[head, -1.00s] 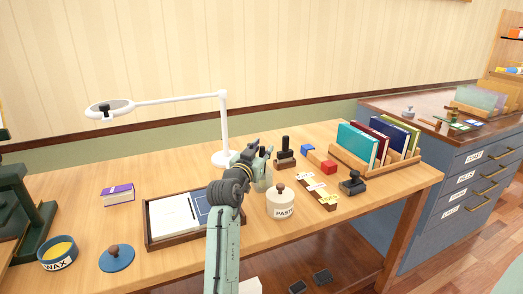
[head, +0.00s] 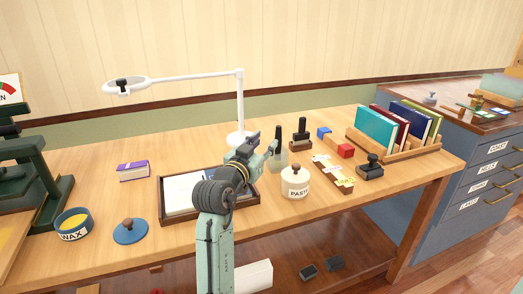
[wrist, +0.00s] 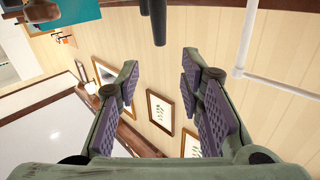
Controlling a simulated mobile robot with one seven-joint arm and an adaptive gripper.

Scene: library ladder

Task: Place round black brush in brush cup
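A black upright rod (head: 302,127) stands on a dark brown block base (head: 300,145) on the workbench. It may be the round black brush, but its form is too small to be sure. My gripper (head: 267,147) is open and empty, to the left of this rod and apart from it. In the wrist view my gripper (wrist: 159,64) has its two fingers spread, with dark rods (wrist: 158,22) showing beyond them at the top edge; nothing lies between the pads. I cannot make out a brush cup for certain in either view.
The paste jar (head: 296,183) stands just right of my arm. A framed tray (head: 169,217) lies partly behind it. The lamp post (head: 240,105) rises behind my gripper.

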